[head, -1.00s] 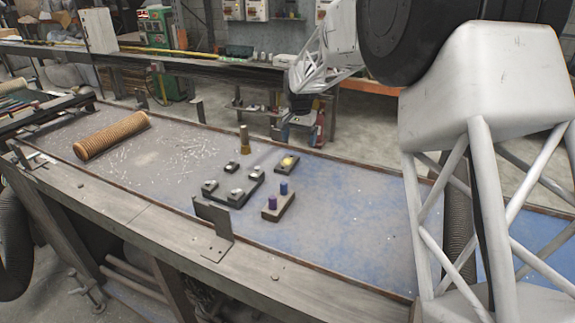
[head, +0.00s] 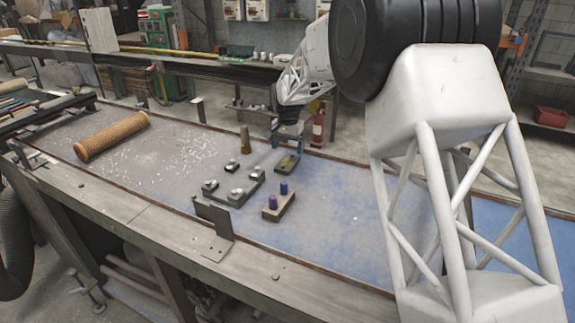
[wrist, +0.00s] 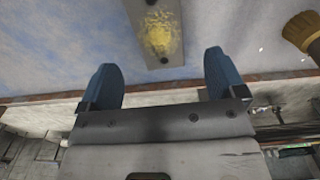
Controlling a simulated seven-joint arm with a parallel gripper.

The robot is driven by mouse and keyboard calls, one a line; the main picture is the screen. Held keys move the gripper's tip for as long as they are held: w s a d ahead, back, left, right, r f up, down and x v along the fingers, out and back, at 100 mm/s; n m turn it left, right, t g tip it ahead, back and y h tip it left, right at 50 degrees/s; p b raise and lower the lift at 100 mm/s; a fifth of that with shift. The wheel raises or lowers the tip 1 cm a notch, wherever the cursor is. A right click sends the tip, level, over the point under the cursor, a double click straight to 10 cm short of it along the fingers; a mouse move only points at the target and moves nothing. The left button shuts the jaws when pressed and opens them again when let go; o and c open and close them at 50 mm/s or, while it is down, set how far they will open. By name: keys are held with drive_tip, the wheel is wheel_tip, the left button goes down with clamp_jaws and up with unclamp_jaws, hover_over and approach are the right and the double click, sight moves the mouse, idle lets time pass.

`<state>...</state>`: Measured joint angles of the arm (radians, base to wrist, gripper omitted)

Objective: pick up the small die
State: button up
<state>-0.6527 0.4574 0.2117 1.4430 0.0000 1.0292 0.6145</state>
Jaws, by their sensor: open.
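My gripper (head: 288,146) hangs over the far side of the bench, its tip close to a dark flat block with a yellow patch (head: 287,163). In the wrist view my gripper (wrist: 161,68) has its two blue fingers wide apart with nothing between them. The yellow-patched block (wrist: 157,32) lies past the fingertips, roughly centred. A small dark block with a pale top (head: 232,166) sits alone, left of my gripper. Which piece is the small die I cannot tell for sure.
A dark plate with several metal pieces (head: 240,194) and a block with purple and blue pegs (head: 285,206) lie nearer. A brass post (head: 245,143) stands just left of my gripper. A ribbed wooden roller (head: 112,137) lies at left. The bench right of the pegs is clear.

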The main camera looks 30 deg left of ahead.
sight(288, 162)
drive_tip(key=shift+f, duration=0.3)
drive_tip(key=shift+s+f, duration=0.2)
drive_tip(key=shift+f, duration=2.4)
drive_tip(key=c, duration=1.4)
drive_tip(key=shift+r, duration=0.1)
wheel_tip(288, 162, up, 10)
